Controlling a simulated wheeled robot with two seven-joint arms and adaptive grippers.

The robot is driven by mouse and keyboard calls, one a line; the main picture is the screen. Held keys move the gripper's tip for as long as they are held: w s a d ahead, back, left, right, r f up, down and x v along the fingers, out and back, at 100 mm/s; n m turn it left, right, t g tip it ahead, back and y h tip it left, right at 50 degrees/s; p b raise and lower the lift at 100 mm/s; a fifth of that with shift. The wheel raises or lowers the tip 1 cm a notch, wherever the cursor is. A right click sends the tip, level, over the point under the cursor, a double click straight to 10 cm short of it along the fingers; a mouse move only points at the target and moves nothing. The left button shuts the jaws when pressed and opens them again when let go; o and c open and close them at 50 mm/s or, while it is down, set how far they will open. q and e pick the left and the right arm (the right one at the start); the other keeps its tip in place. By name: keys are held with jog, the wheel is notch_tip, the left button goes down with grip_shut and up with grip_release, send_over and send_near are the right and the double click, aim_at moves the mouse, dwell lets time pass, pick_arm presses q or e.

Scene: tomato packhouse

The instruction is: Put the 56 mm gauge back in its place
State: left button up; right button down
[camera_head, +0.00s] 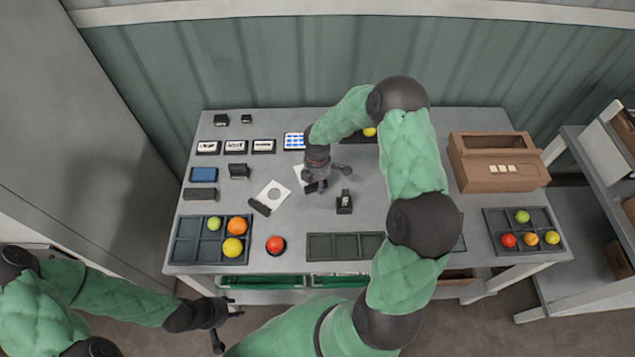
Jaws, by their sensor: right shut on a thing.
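My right gripper (317,186) is shut over the middle of the table, its fingers pointing down. A white plate (300,175), partly hidden behind it, appears to be the gauge it holds; its size mark is not readable. Another white gauge plate with a round hole (275,194) lies to the left, its dark handle end (259,207) towards the front. A small black holder with a white label (344,204) stands just right of the gripper, and another black holder (239,171) stands further left. My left gripper (228,327) is open and empty, in front of the table.
A divided tray with fruit (176,252) is at front left, with a red tomato (275,244) beside it. An empty dark tray (345,246) is at front centre. A brown box (457,170) and another fruit tray (492,225) are at right. My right arm hides part of the table.

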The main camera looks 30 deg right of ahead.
jog(key=shift+f, duration=0.4)
jog(key=c, duration=0.9)
grip_release()
jog(key=c, duration=0.3)
jog(key=shift+r+p, duration=2.45)
jog(key=shift+r, duration=1.1)
